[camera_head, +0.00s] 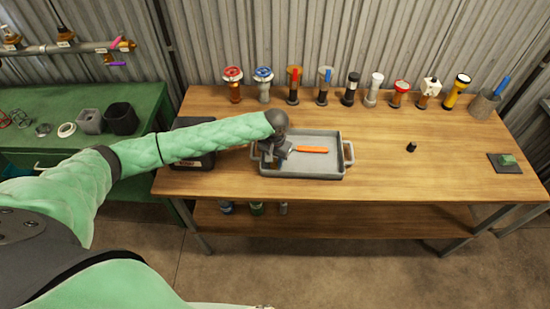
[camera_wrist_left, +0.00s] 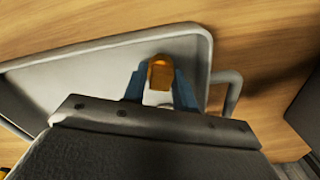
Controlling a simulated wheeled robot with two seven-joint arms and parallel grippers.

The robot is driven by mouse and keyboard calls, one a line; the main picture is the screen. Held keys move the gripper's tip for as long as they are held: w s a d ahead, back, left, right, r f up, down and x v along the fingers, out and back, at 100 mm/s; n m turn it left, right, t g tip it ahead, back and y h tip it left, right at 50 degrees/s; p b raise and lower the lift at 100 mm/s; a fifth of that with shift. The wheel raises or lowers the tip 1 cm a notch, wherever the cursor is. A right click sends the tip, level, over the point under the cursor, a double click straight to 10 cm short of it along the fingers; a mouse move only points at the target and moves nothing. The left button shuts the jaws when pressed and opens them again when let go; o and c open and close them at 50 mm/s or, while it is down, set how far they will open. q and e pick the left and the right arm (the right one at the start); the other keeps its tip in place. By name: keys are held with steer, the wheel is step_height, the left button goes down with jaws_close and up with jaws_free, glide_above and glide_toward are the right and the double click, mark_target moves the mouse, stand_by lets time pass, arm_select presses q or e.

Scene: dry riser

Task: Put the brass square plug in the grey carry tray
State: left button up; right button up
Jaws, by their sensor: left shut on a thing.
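The grey carry tray (camera_head: 322,171) lies on the wooden table with a handle at each end. Its wall also shows in the left wrist view (camera_wrist_left: 90,42). My left gripper (camera_head: 280,160) points down over the tray's left part. In the left wrist view, its two blue-grey fingers (camera_wrist_left: 160,86) are shut on the brass square plug (camera_wrist_left: 160,72), which looks orange-brown over the tray floor. Whether the plug touches the floor I cannot tell. In the head view the gripper hides it. My right gripper is not in view.
An orange bar (camera_head: 312,149) lies in the tray, right of my gripper. A dark case (camera_head: 192,160) sits left of the tray, partly under my arm. Several nozzles and torches line the table's back. A small black piece (camera_head: 411,147) stands right; the table around it is clear.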

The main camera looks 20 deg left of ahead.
mark_target(275, 159)
arm_select(q)
steer(key=shift+f, duration=0.1)
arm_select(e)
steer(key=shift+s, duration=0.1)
arm_select(q)
steer(key=o, duration=1)
steer(key=shift+o, duration=0.2)
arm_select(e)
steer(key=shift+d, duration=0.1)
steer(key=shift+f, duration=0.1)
arm_select(q)
steer(key=shift+r, duration=0.3)
step_height(275, 159, up, 10)
steer(key=b, duration=0.4)
steer(key=shift+r, duration=0.8)
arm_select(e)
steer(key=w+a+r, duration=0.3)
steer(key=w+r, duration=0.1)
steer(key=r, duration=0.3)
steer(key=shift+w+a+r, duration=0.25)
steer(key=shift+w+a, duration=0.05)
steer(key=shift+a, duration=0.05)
